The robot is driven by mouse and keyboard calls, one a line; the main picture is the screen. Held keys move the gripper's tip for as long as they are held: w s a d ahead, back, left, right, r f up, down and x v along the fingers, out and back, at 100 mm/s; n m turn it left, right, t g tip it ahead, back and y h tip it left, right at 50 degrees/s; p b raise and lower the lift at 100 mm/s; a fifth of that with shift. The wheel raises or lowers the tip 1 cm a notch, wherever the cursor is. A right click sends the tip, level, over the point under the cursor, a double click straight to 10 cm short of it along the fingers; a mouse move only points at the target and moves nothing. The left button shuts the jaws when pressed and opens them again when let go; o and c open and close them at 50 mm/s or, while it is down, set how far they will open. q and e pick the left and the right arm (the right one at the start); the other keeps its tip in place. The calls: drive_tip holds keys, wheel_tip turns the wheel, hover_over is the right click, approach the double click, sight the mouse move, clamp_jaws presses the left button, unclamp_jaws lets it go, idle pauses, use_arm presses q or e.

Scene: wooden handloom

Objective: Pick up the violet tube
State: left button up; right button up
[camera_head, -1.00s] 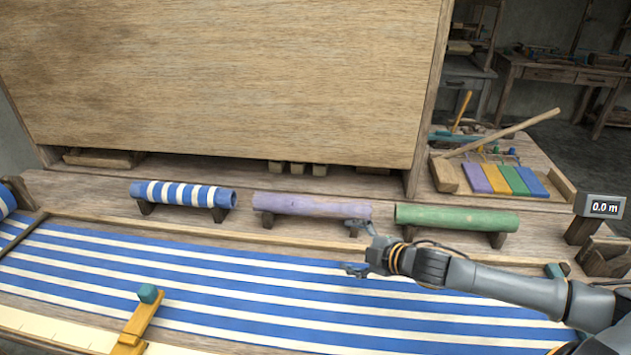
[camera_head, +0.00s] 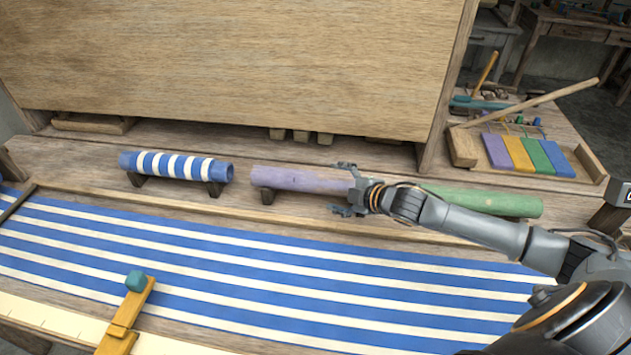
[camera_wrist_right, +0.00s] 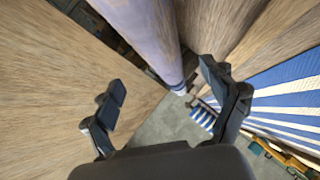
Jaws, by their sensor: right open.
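The violet tube (camera_head: 298,180) lies level on small supports on the wooden ledge, between the striped tube and the green tube. My right gripper (camera_head: 343,189) is at the tube's right end, its two fingers spread apart, one above and one below the tube in the head view. In the right wrist view the violet tube (camera_wrist_right: 150,32) runs down from the top toward the space between the open fingers (camera_wrist_right: 163,86). Contact cannot be made out. The gripper hides the tube's right end in the head view. My left gripper does not show.
The striped blue-white tube (camera_head: 178,166) lies to the left. The green tube (camera_head: 485,201) lies to the right, partly behind my right arm. A wooden panel (camera_head: 240,65) rises behind the ledge. Striped cloth (camera_head: 250,248) spreads in front. A tray of colored slats (camera_head: 592,172) stands at right.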

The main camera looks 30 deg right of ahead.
sight(322, 184)
drive_tip(key=shift+p+x, duration=0.6)
drive_tip(key=shift+x, duration=3.2)
drive_tip(key=shift+s+f, duration=0.1)
drive_tip(key=c, duration=1.4)
drive_tip(key=shift+c, duration=0.7)
